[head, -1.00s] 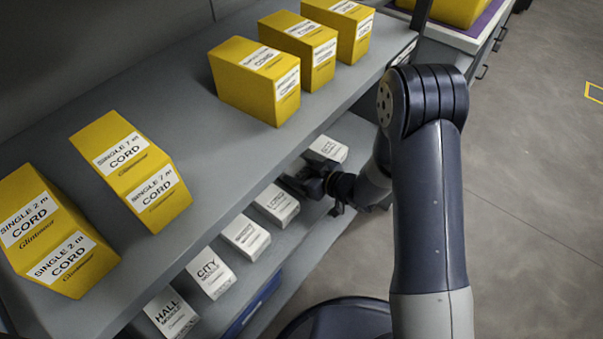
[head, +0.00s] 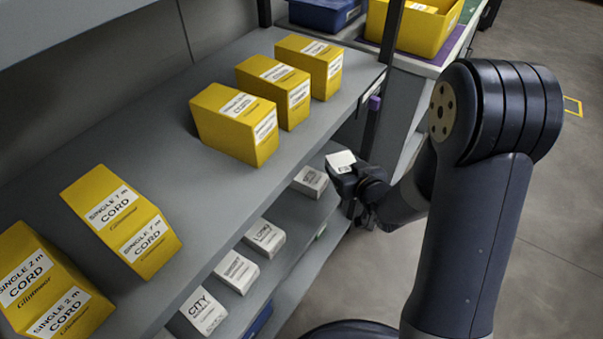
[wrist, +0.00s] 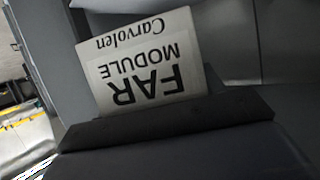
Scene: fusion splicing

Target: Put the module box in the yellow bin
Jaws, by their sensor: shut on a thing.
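My gripper (head: 354,178) is shut on a white module box (head: 341,161), just off the right end of the lower shelf. In the wrist view the box (wrist: 140,65) reads "FAR MODULE Carvolen", upside down; its lower end is hidden by the dark gripper. The yellow bin (head: 418,30) stands on a bench at the top right of the head view, beyond the shelf, and something pale lies in it. My gripper is apart from the bin, on the near side of it.
Several white module boxes (head: 236,271) stand on the lower shelf. Yellow cord boxes (head: 235,122) stand on the upper shelf (head: 190,160). A dark shelf post (head: 384,62) rises between the shelf and the bench. A blue bin (head: 325,14) stands left of the yellow bin. Open floor (head: 545,200) lies at right.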

